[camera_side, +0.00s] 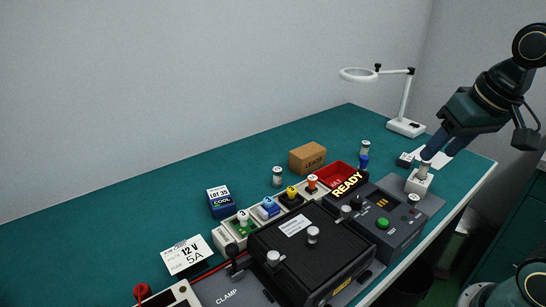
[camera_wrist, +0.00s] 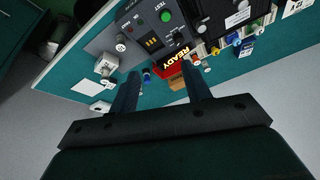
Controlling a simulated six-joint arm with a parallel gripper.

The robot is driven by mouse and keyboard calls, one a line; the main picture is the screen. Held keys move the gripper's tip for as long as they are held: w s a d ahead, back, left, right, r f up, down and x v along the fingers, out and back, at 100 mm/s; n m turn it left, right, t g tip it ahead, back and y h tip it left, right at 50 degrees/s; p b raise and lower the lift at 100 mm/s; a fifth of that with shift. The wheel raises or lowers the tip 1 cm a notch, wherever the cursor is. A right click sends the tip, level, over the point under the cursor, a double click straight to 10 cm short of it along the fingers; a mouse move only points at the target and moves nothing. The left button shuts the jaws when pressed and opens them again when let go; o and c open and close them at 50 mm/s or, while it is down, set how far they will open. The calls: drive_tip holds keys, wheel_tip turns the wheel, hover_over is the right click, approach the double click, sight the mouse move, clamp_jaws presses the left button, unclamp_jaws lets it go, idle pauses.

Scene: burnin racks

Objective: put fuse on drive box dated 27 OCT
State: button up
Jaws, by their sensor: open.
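My gripper (camera_side: 433,150) is open and empty at the right end of the bench; its two fingers also show in the wrist view (camera_wrist: 160,88). A small pale cylinder with a metal cap, possibly the fuse (camera_side: 424,167), stands upright on a white block (camera_side: 418,183) just below the fingertips in the side view. In the wrist view the white block (camera_wrist: 106,64) lies left of the left finger. The label's writing is too small to read, and I cannot make out 27 OCT anywhere.
A grey tester (camera_side: 390,222) with a green button and a READY sign (camera_side: 347,185) adjoin the black box. A red bin (camera_side: 333,175), brown carton (camera_side: 307,158), LOT 35 box (camera_side: 221,202) and magnifier lamp (camera_side: 405,126) stand behind. The bench's back left is clear.

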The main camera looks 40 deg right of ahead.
drive_tip(key=s+a+n, duration=0.1)
drive_tip(key=s+a+f+n, duration=0.1)
drive_tip(key=s, duration=0.1)
drive_tip(key=s+a+n+t, duration=0.1)
drive_tip(key=n, duration=0.1)
drive_tip(key=shift+s+a+f+y, duration=0.15)
drive_tip(key=shift+s+f+y, duration=0.1)
drive_tip(key=shift+s+y, duration=0.1)
